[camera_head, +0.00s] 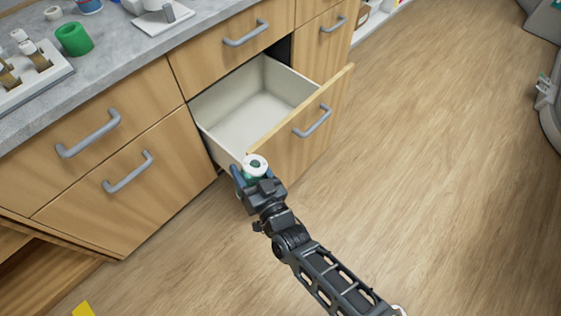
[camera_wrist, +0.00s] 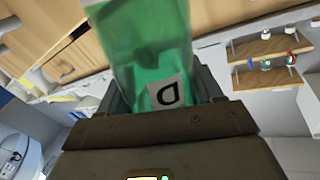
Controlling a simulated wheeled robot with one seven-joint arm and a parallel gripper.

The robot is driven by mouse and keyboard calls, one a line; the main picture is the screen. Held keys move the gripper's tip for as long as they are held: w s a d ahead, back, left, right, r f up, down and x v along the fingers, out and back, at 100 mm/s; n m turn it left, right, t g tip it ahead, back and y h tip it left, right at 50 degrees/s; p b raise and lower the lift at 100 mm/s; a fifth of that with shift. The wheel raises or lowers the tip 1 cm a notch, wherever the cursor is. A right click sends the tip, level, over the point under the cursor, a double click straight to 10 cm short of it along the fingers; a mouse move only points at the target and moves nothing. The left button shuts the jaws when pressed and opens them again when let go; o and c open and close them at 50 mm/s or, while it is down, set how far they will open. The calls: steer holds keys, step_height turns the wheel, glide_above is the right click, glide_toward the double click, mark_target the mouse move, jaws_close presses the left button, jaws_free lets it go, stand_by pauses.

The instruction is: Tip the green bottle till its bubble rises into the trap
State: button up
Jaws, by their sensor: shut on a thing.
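The green bottle shows as a white ring-shaped top (camera_head: 255,158) with a little green below it in the head view. In the wrist view its translucent green body (camera_wrist: 145,45) rises between the fingers, and a pale label with a dark mark sits low on it. My gripper (camera_head: 256,178) is shut on the bottle, in front of the open drawer's left front corner in the head view. The bottle's upper end is cut off in the wrist view. I cannot make out the bubble or the trap, nor tell the bottle's exact tilt.
An open, empty-looking drawer (camera_head: 240,115) juts from the wooden cabinet close to my gripper. The grey counter (camera_head: 115,65) holds a green cylinder (camera_head: 74,39), a rack with vials (camera_head: 30,75) and a white device (camera_head: 163,18). The wooden floor (camera_head: 430,150) to the right is clear.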

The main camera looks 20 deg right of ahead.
steer(key=shift+w+d+f+m+b, duration=0.1)
steer(key=shift+d+f+m+b, duration=0.05)
steer(key=shift+d+m+b, duration=0.3)
steer(key=shift+w+d+f+m+b, duration=0.15)
steer(key=shift+d+f+m+b, duration=0.3)
steer(key=shift+m+b, duration=0.5)
steer(key=m+b, duration=0.1)
steer(key=d+m+b, duration=0.1)
steer(key=b, duration=0.1)
steer(key=d+m+b, duration=0.1)
steer(key=b, duration=0.1)
steer(key=shift+w+f, duration=0.3)
steer(key=shift+f, duration=0.1)
stand_by(1.2)
